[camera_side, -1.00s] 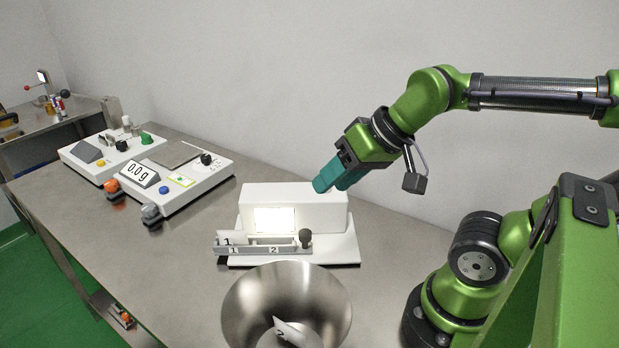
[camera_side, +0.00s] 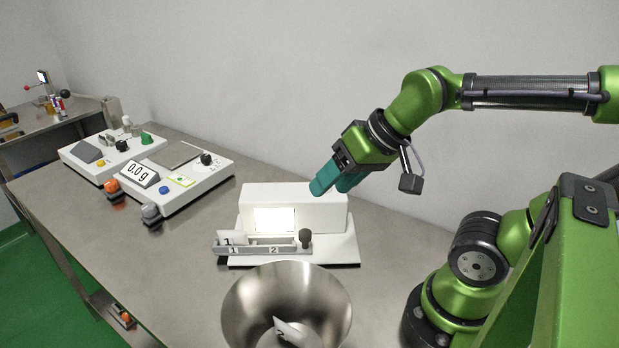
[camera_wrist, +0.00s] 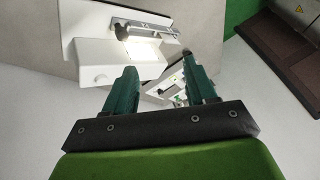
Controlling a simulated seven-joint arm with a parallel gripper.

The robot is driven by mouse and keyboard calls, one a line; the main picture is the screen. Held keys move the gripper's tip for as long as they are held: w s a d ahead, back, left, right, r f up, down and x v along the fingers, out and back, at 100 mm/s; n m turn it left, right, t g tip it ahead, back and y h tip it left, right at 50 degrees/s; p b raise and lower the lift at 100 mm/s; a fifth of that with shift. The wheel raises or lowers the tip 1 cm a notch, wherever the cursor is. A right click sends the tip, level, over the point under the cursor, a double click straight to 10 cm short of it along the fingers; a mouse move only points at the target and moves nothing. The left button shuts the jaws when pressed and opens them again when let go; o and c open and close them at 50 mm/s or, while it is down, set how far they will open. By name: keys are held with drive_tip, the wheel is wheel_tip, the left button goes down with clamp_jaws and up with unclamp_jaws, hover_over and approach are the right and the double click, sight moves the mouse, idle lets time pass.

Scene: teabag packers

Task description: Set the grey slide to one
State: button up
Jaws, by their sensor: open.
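The grey slide (camera_side: 262,248) is a long bar along the front of a white box-shaped device (camera_side: 310,209) with a lit window. It carries the numerals 1 and 2 and has a dark round knob (camera_side: 305,237) at its right end. A white packet marked 1 sits at its left end. The slide also shows in the wrist view (camera_wrist: 150,30), with the knob (camera_wrist: 121,31) at its left. My gripper (camera_side: 332,183), with teal fingers, is open and empty above the right part of the device, apart from the knob. It also shows in the wrist view (camera_wrist: 162,82).
A steel bowl (camera_side: 245,300) with a packet in it stands in front of the device. A white scale (camera_side: 208,179) reading 0.0 g is at the left, with another white unit (camera_side: 80,151) behind it. Bare steel table lies between the scale and the device.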

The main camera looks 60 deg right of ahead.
sight(306, 232)
drive_tip(key=w+d+f+n+g+h, duration=0.25)
drive_tip(key=w+d+n+g, duration=0.2)
drive_tip(key=w+g, duration=0.4)
drive_tip(key=shift+m+t+y, duration=0.25)
drive_tip(key=shift+t, duration=0.5)
drive_tip(key=f, duration=1.1)
drive_tip(key=w+f, duration=0.1)
drive_tip(key=f, duration=0.4)
drive_tip(key=shift+w+d+f, duration=0.1)
drive_tip(key=shift+d+f, duration=0.1)
drive_tip(key=shift+f, duration=0.15)
drive_tip(key=shift+c, duration=0.2)
clamp_jaws()
